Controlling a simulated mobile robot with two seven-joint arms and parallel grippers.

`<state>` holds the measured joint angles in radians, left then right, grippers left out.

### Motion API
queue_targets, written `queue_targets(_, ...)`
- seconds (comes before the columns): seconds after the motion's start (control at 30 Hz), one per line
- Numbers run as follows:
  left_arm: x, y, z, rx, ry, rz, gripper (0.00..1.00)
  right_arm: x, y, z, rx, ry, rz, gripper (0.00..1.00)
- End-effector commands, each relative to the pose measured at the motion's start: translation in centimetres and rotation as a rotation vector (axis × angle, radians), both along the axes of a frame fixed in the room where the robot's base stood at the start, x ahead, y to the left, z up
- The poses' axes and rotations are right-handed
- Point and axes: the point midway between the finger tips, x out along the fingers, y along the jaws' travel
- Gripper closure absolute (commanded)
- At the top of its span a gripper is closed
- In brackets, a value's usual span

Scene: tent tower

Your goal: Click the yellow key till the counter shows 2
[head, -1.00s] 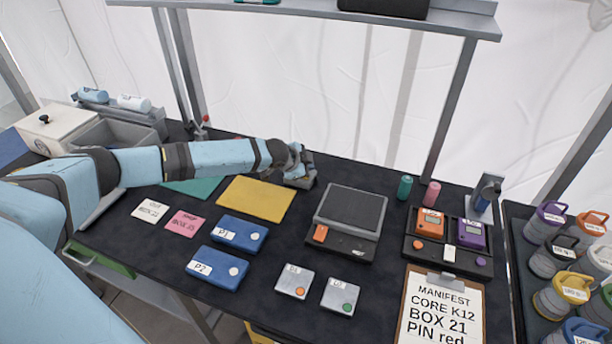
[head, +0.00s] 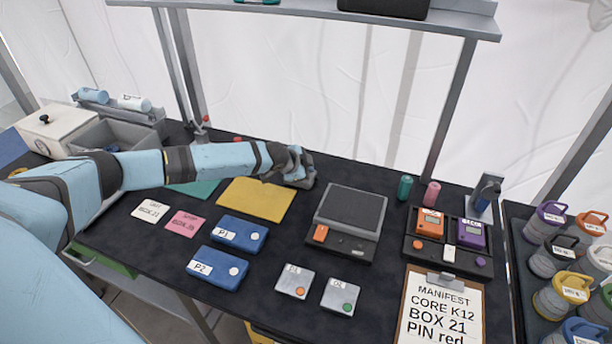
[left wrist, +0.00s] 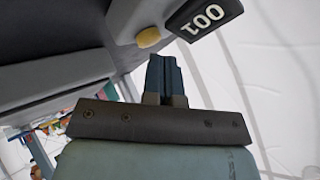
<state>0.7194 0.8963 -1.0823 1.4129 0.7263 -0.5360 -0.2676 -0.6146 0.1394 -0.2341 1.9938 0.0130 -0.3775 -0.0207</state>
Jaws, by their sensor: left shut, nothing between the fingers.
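The yellow key (left wrist: 148,37) is a small rounded button in the left wrist view, just ahead of my left gripper's fingertips. My left gripper (left wrist: 165,62) is shut with nothing between its fingers; I cannot tell whether the tips touch the key. Beside the key is the black counter (left wrist: 205,17), seen upside down; its white digits read 001. In the head view, my left gripper (head: 301,178) is at the back of the table beyond the yellow mat; the key and counter cannot be made out there. My right gripper is not in view.
A scale-like device (head: 349,215) stands right of my left gripper. The yellow mat (head: 255,200), blue boxes P1 (head: 238,233) and P2 (head: 216,268), and a clipboard (head: 440,310) lie nearer. A grey post (head: 455,110) rises at the back.

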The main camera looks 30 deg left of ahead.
Motion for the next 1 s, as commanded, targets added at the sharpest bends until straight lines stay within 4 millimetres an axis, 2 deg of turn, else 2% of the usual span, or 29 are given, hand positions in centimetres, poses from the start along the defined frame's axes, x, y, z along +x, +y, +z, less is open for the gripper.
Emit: queue_targets(1.0,0.0,0.03,-1.02,0.001,0.001,0.001,1.0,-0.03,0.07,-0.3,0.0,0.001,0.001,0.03)
